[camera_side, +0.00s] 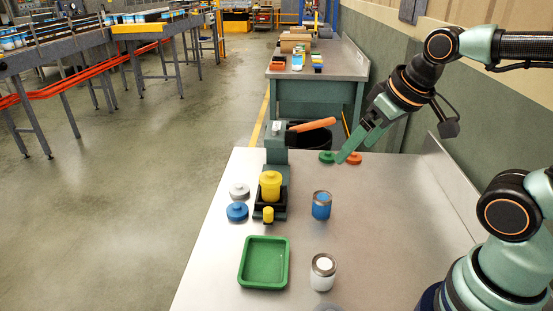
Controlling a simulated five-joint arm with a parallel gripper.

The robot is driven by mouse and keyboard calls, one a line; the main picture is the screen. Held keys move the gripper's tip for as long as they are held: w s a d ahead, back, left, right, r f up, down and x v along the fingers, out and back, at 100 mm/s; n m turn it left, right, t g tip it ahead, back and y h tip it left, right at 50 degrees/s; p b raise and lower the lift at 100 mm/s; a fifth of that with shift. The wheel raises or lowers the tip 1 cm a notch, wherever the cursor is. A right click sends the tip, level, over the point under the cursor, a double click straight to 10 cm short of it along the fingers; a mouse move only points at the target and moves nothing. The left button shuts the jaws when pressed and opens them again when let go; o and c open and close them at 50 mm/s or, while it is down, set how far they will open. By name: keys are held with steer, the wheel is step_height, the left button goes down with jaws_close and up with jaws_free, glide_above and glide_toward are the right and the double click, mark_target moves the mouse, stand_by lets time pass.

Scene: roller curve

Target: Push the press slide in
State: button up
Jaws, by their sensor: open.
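The press (278,148) stands at the far left part of the table, a grey-green column with an orange lever (314,125) sticking out to the right. At its foot a black slide (282,197) extends toward the camera. A yellow knobbed container (270,184) sits on the slide, and a small yellow knob (268,214) is at its near end. My gripper (345,157) is open and empty, with green fingers pointing down-left. It is right of the press, apart from it and from the slide, near the table's far side.
A blue-labelled can (321,206) and a white-labelled can (322,274) stand right of the slide. A green tray (264,287) is in front. Blue (237,212) and white (239,191) lids lie left; green (327,157) and orange (353,158) lids lie behind.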

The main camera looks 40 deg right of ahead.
steer(key=shift+w, duration=0.1)
steer(key=c, duration=0.7)
steer(key=shift+w+a, duration=0.1)
steer(key=shift+w, duration=0.15)
steer(key=shift+c, duration=1.1)
steer(key=n+g, duration=0.6)
steer(key=n, duration=0.3)
glide_above(268, 209)
step_height(268, 209, down, 11)
step_height(268, 209, down, 12)
steer(key=shift+r, duration=0.15)
jaws_close()
